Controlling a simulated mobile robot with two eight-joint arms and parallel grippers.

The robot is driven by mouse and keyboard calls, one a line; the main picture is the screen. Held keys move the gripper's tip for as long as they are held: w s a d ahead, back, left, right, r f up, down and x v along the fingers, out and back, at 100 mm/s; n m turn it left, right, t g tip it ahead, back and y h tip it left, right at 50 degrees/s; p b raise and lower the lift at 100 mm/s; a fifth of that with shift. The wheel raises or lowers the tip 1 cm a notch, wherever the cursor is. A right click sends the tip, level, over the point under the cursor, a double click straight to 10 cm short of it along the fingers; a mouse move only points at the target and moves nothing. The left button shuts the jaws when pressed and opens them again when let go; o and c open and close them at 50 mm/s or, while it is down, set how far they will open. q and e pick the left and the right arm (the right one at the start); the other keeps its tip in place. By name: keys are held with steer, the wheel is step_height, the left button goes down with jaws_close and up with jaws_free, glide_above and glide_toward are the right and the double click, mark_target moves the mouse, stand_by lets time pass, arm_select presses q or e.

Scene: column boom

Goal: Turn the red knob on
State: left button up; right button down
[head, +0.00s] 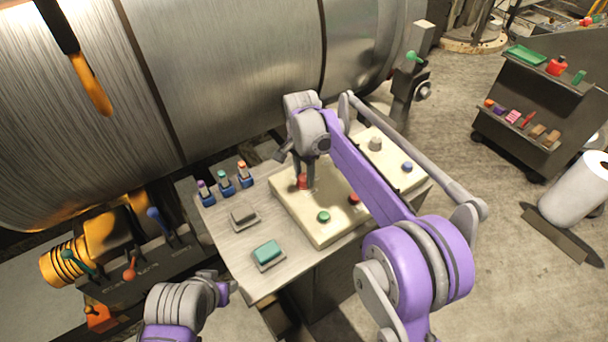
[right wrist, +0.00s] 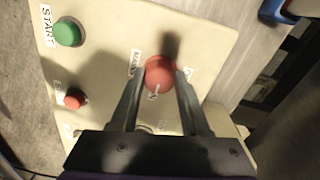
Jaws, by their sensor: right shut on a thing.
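The red knob (head: 302,183) stands on the cream control panel (head: 325,235) on the table. It also shows in the right wrist view (right wrist: 159,73) as a round red cap with a pale mark and printed labels around it. My right gripper (head: 302,177) reaches down over the knob from above. In the right wrist view its two fingers (right wrist: 161,80) lie on either side of the knob and are shut on it. The print on the labels is partly hidden by the fingers. My left gripper (head: 225,290) is low at the table's front left, away from the panel; its fingers are unclear.
The panel also carries a green START button (right wrist: 67,33) and a smaller red button (right wrist: 75,100). A second panel (head: 385,150) stands to the right. Grey (head: 243,216) and teal (head: 268,253) switches sit at the table's left. A large metal drum (head: 230,70) is behind.

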mark_target(303, 176)
steer(key=shift+c, duration=1.9)
jaws_free()
step_height(303, 176, up, 11)
steer(key=shift+w+p, duration=0.15)
steer(key=shift+p, duration=0.3)
steer(key=s+d+n+t, duration=0.3)
steer(key=s+d+n, duration=0.2)
steer(key=s+d, duration=0.75)
steer(key=s+d+f+n+t, duration=0.1)
steer(key=s+d+f+n, duration=0.1)
steer(key=s+f, duration=0.3)
steer(key=s+d+f+n+t, duration=0.1)
steer(key=s+f, duration=0.5)
steer(key=s, duration=0.6)
steer(key=shift+d+n+t, duration=0.3)
steer(key=shift+d+n, duration=0.3)
steer(key=shift+d, duration=0.45)
